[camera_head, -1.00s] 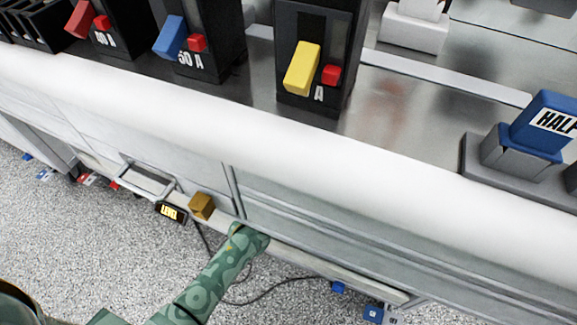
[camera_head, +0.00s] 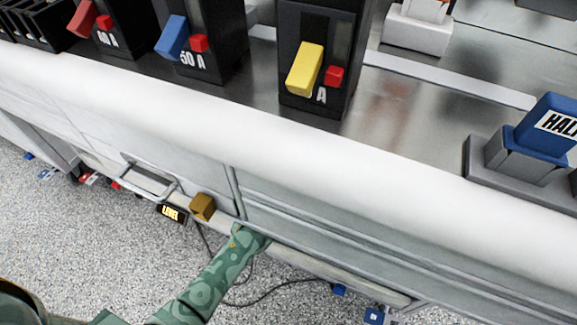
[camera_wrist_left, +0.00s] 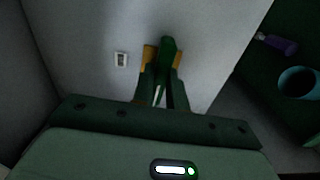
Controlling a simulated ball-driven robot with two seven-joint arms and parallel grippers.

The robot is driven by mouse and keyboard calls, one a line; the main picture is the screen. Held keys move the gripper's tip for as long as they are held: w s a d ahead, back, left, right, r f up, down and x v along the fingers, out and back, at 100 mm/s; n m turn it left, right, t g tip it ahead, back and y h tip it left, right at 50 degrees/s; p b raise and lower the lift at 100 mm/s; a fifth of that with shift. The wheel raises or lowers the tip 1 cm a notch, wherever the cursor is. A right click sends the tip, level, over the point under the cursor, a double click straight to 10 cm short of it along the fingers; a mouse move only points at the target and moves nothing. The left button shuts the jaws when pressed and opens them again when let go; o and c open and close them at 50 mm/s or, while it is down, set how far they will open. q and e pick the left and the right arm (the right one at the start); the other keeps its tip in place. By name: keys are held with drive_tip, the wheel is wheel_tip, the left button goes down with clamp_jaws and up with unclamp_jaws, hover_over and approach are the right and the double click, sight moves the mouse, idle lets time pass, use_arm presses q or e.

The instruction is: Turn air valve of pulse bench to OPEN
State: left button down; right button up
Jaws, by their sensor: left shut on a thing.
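In the left wrist view my left gripper (camera_wrist_left: 163,62) is shut on a green upright piece (camera_wrist_left: 167,44), which looks like the valve handle. Orange parts show on both sides of it, against a pale grey panel (camera_wrist_left: 85,35). I cannot read the valve's position, and no OPEN mark is legible. In the head view my green left arm (camera_head: 215,275) reaches under the bench's front edge (camera_head: 300,155); its gripper is hidden there. My right gripper is in neither view.
Breakers with yellow (camera_head: 305,69), blue (camera_head: 172,38) and red (camera_head: 82,18) levers stand on the bench. A brown block (camera_head: 203,206) and a LEVEL sign (camera_head: 171,213) are at its front. A small pale plate (camera_wrist_left: 121,59) is left of the gripper. Dark cables lie on the floor.

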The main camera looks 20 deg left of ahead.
use_arm(q)
drive_tip(key=m+p, duration=0.4)
drive_tip(key=m, duration=1.3)
drive_tip(key=shift+f, duration=0.1)
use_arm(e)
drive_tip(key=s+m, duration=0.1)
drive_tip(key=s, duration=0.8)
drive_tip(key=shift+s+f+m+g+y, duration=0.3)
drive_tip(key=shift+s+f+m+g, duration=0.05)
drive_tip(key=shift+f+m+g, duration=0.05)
use_arm(q)
drive_tip(key=shift+m, duration=0.4)
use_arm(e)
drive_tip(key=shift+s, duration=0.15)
use_arm(q)
drive_tip(key=c, duration=1.5)
unclamp_jaws()
drive_tip(key=shift+o, duration=0.5)
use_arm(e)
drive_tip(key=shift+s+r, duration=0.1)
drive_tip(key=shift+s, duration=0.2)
use_arm(q)
drive_tip(key=shift+s, duration=0.15)
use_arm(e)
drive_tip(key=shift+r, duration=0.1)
